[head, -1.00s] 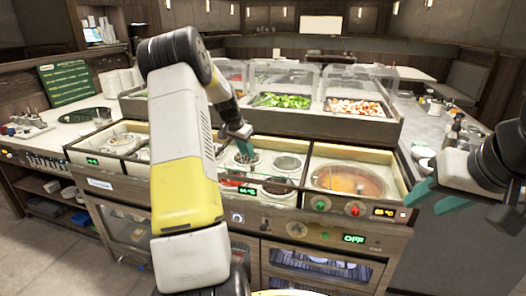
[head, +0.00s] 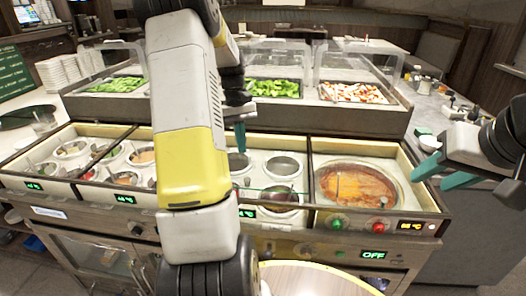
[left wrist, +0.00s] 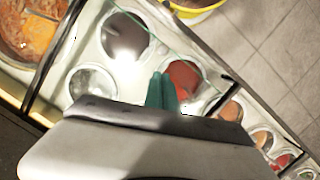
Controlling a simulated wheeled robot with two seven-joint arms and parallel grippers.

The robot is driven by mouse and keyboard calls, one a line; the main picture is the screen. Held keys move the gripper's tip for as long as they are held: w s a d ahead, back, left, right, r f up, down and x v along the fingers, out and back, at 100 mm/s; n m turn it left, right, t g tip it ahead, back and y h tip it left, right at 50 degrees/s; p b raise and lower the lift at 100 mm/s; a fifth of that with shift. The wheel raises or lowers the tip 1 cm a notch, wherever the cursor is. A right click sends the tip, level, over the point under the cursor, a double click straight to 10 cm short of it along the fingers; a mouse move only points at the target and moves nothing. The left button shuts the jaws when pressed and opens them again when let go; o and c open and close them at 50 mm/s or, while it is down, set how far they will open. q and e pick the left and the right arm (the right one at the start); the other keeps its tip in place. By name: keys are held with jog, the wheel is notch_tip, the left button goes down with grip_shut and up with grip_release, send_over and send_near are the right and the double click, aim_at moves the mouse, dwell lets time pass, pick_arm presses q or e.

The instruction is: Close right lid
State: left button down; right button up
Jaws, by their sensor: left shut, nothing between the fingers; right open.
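The right-hand sauce section holds several round wells, with a dark one (head: 283,166) at the back and a red one in the left wrist view (left wrist: 184,78). A clear pane with a greenish edge (left wrist: 192,48) lies across this section near its front. Its glass is hard to make out in the head view, and I cannot tell how far it covers the wells. My left gripper (head: 240,136) is shut and empty, above the back of the wells; its teal fingertips also show in the left wrist view (left wrist: 161,90). My right gripper (head: 432,180) is open and empty, right of the counter.
A soup well (head: 357,186) with orange contents and a ladle is right of the sauce wells. Clear-covered trays of greens (head: 272,88) and pale-red pieces (head: 352,92) stand on a raised shelf behind. My left arm hides part of the counter.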

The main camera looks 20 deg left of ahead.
pick_arm(q)
jog(key=x, duration=0.9)
jog(key=shift+a+f, duration=0.1)
jog(key=shift+f, duration=0.3)
jog(key=shift+s, duration=0.1)
jog(key=shift+s+d, duration=0.2)
jog(key=shift+s, duration=0.65)
jog(key=shift+s+d, duration=0.2)
jog(key=shift+s, duration=0.65)
jog(key=shift+s+d, duration=0.2)
jog(key=shift+s, duration=0.65)
jog(key=shift+s, duration=0.1)
